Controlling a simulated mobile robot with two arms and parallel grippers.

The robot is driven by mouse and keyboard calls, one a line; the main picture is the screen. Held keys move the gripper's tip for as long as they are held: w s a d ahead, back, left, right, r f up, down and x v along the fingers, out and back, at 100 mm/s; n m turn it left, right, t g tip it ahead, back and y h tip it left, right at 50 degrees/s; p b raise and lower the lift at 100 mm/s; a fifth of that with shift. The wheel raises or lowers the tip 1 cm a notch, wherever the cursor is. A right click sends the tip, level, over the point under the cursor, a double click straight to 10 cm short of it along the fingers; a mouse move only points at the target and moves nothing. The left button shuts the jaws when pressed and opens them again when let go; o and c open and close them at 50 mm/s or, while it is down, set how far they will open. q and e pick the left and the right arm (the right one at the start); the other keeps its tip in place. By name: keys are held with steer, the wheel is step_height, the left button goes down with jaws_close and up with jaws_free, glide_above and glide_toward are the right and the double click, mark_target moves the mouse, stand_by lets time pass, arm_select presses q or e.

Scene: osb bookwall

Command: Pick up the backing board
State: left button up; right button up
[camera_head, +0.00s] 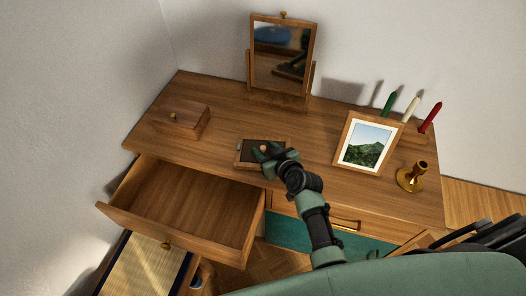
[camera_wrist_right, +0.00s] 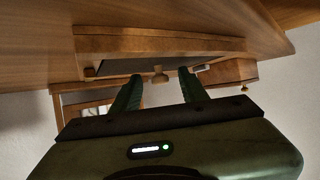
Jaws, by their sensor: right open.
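A dark backing board (camera_head: 250,157) with a small light wooden knob (camera_head: 263,149) lies in a wooden frame on the desk, near its front edge. My right gripper (camera_head: 271,153) is over its right part and hides some of it. In the right wrist view the board (camera_wrist_right: 125,67) shows edge-on, with the knob (camera_wrist_right: 158,78) standing out from it. The two green fingers of my right gripper (camera_wrist_right: 161,74) are apart, one on each side of the knob, with gaps between. My left gripper is not in view.
An open, empty drawer (camera_head: 185,205) sticks out from the desk (camera_head: 222,118). A wooden box (camera_head: 182,119) stands left, a mirror (camera_head: 281,55) behind, and a framed picture (camera_head: 368,145), a brass candlestick (camera_head: 411,179) and coloured candles (camera_head: 410,108) right.

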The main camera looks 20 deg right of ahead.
jaws_close()
